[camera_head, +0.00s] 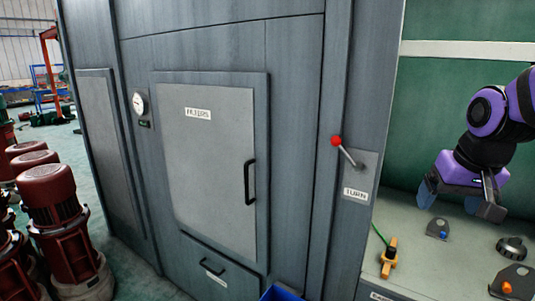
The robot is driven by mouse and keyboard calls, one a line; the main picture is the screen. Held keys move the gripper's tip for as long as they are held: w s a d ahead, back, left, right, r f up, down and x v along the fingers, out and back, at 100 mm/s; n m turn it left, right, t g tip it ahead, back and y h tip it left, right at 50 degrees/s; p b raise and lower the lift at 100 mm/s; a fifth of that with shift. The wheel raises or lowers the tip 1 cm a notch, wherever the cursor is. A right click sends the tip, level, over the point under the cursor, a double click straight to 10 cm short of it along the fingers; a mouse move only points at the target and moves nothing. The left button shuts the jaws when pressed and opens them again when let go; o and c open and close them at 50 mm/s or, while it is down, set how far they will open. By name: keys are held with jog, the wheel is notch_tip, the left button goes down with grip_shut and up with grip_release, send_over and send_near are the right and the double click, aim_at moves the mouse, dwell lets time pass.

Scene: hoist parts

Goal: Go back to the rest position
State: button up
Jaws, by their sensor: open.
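My gripper (458,202) hangs at the right side of the head view, at the end of my purple and black arm. Its two fingers are apart and point down, with nothing seen between them. It is above a pale grey bench top (411,227), to the right of the grey cabinet. The upper part of the arm is cut off by the right picture edge.
The grey cabinet door (212,160) marked FILTERS is shut. A red-knobbed lever (346,151) sticks out by the TURN label. A yellow part (389,257), a black knob (511,247) and small brackets lie on the bench. Dark red motors (55,215) stand left.

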jog(key=s+a+r+n, duration=0.1)
jog(key=s+r, duration=0.1)
jog(key=s, duration=0.4)
jog(key=s+a+r+n+t, duration=0.1)
jog(key=s+r, duration=0.2)
jog(key=s, duration=0.3)
jog(key=shift+s+a+t, duration=0.2)
jog(key=shift+a+t, duration=0.1)
